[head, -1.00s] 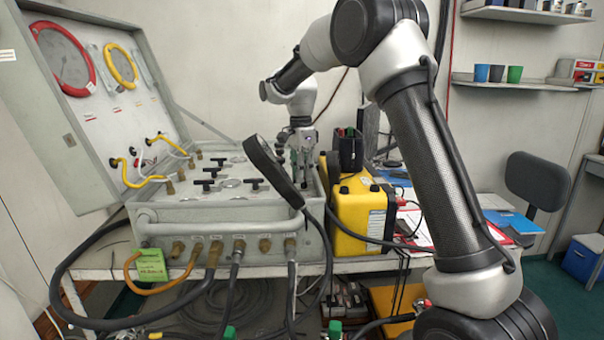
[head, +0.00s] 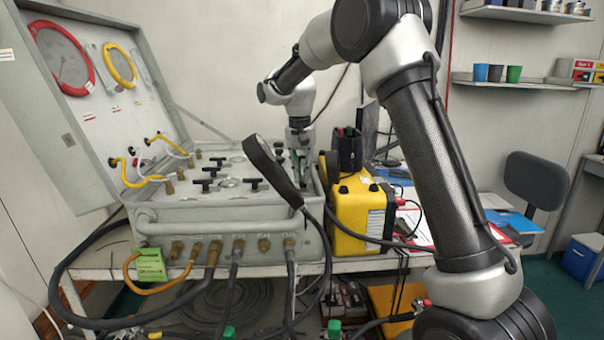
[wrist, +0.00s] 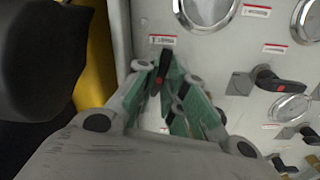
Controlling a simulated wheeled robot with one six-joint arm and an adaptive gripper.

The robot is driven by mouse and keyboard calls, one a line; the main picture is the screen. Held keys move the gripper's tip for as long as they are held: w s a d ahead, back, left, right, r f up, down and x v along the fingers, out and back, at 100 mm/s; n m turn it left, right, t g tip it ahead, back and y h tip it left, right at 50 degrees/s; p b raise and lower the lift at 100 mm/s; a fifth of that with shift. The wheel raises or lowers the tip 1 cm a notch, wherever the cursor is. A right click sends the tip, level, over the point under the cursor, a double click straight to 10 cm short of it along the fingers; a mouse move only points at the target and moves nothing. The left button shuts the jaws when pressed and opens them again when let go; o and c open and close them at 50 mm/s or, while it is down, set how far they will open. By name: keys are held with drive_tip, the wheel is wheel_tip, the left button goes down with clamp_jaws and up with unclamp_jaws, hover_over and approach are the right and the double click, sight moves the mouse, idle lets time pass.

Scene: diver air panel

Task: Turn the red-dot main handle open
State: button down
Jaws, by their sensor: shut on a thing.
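The air panel (head: 161,205) is a grey box with an open lid, carrying several black T-handles. In the wrist view my gripper (wrist: 163,72) has its green-padded fingers closed around a black handle with a red dot (wrist: 159,80). The handle's dark end shows between the fingertips, beside a small red-and-white label. The rest of it is hidden by the fingers. In the head view my gripper (head: 301,163) reaches down at the panel's right end. A black ring-shaped part in front partly hides it, and the held handle cannot be made out there.
Another black handle with a red dot (wrist: 282,84) sits to the right, near round metal-rimmed dials (wrist: 207,10). A yellow case (head: 360,215) stands close on the panel's right. Black hoses (head: 85,320) hang along its front.

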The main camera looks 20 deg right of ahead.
drive_tip(key=shift+r+n, duration=0.1)
drive_tip(key=shift+n, duration=0.7)
drive_tip(key=c, duration=1.5)
unclamp_jaws()
drive_tip(key=r, duration=1.2)
drive_tip(key=shift+a, duration=0.25)
